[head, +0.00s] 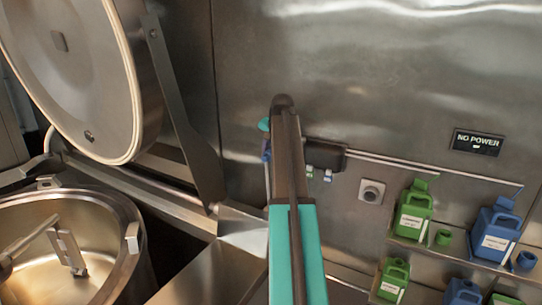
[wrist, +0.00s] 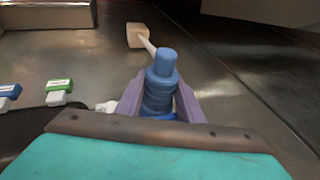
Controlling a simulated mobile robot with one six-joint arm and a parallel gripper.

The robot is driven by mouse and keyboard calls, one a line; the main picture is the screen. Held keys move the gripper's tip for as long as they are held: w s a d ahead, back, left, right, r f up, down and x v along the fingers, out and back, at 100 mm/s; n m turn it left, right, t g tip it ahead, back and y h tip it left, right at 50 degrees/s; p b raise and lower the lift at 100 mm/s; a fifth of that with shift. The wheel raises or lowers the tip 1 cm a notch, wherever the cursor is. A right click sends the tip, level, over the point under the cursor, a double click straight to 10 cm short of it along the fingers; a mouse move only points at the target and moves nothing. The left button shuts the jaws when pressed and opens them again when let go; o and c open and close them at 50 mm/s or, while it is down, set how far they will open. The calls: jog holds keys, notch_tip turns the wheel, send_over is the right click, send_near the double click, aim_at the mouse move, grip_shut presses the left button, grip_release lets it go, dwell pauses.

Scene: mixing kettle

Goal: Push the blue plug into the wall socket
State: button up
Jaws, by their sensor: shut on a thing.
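The blue plug (wrist: 161,85) is upright between the purple fingers of my gripper (wrist: 160,102) in the wrist view, and the gripper is shut on it. A pale rod or cable shows behind the plug and reaches a small beige block (wrist: 137,36). In the head view, my gripper (head: 266,150) is mostly hidden behind my arm, near the steel wall, and the plug is hard to make out. A grey square fitting with a round centre, which looks like the wall socket (head: 371,191), is on the wall to the right, apart from the gripper.
A dark wall box (head: 325,155) with small green and blue connectors is just right of my arm. A "NO POWER" sign (head: 477,142) is at right, above shelves of green (head: 414,212) and blue (head: 496,232) jugs. A kettle (head: 75,245) with its lid raised stands left.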

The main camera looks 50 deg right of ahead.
jog(key=shift+d+r, duration=0.1)
jog(key=shift+d, duration=0.3)
dwell(0.5)
jog(key=o, duration=1.6)
jog(key=shift+o, duration=0.2)
jog(key=v, duration=0.6)
jog(key=shift+r, duration=0.3)
jog(key=shift+s+a, duration=0.15)
dwell(0.4)
jog(key=shift+s, duration=0.1)
